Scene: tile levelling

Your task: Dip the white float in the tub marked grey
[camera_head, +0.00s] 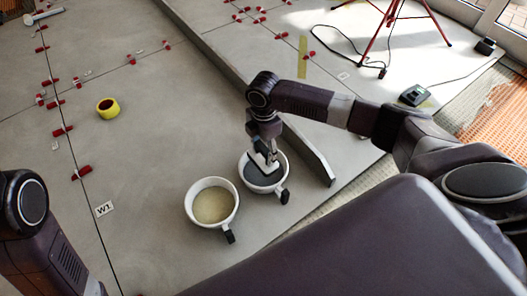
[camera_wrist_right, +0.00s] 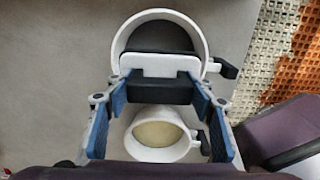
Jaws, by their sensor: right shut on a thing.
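My right gripper (camera_head: 264,150) is shut on the white float (camera_wrist_right: 158,65), with its blue fingers (camera_wrist_right: 160,92) at either side of a dark block on the float. The float is over the round white tub with dark grey contents (camera_head: 254,180), and appears to be inside its rim. I cannot tell whether it touches the grey contents. This tub also shows in the wrist view (camera_wrist_right: 116,42). No marking on it is readable. My left gripper is out of view; only part of my left arm shows at the left edge.
A second white tub (camera_head: 190,207) with beige contents stands close beside, to the lower left. A long grey bar (camera_head: 308,150) lies to the right. A red tripod (camera_head: 392,20) stands behind.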

